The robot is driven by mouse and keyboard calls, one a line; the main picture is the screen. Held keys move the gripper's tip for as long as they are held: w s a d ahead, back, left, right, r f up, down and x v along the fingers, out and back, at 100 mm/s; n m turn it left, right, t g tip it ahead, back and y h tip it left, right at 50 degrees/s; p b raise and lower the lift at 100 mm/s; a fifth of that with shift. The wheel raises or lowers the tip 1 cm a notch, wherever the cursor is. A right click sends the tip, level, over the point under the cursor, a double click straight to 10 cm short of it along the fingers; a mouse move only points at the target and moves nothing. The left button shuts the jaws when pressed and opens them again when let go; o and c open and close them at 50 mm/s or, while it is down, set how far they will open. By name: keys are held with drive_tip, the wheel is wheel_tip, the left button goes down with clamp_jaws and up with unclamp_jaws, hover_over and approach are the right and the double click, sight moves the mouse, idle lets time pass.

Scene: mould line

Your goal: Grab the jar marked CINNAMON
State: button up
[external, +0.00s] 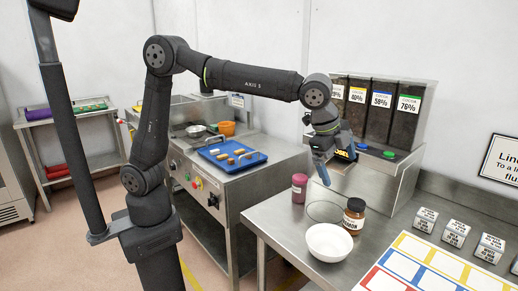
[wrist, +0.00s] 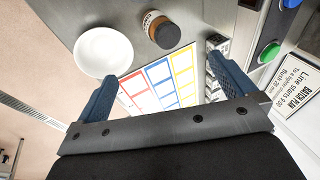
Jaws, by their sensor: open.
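A brown jar with a dark lid and a pale label (external: 353,217) stands upright on the steel counter; its lettering is too small to read for certain. The brown jar also shows in the wrist view (wrist: 153,22), near the top centre, beyond my fingertips. A pink-purple jar (external: 299,189) stands to its left and farther back; I cannot read a name on it. My gripper (external: 323,172) is above the counter, up and left of the brown jar, apart from it. In the wrist view my gripper (wrist: 162,82) has its blue fingers wide apart with nothing between them.
A white bowl (external: 328,243) stands close in front of the brown jar. A card with coloured frames (external: 420,266) and several small white boxes (external: 456,232) lie to the right. Behind my gripper is a dispenser with dark bins (external: 378,110) and coloured buttons.

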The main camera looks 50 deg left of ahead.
sight(355, 214)
drive_tip(key=c, duration=0.4)
drive_tip(key=w+d+f+n, duration=0.1)
drive_tip(key=w+f+n, duration=0.1)
drive_tip(key=f, duration=0.4)
drive_tip(key=w+d+f+n+g+h, duration=0.1)
drive_tip(key=w+f+n, duration=0.1)
drive_tip(key=f, duration=0.3)
drive_tip(key=w+d+f+n, duration=0.2)
drive_tip(key=f, duration=0.4)
drive_tip(key=shift+w+f+n+g+h, duration=0.3)
drive_tip(key=shift+w+n, duration=0.05)
drive_tip(key=shift+n, duration=0.05)
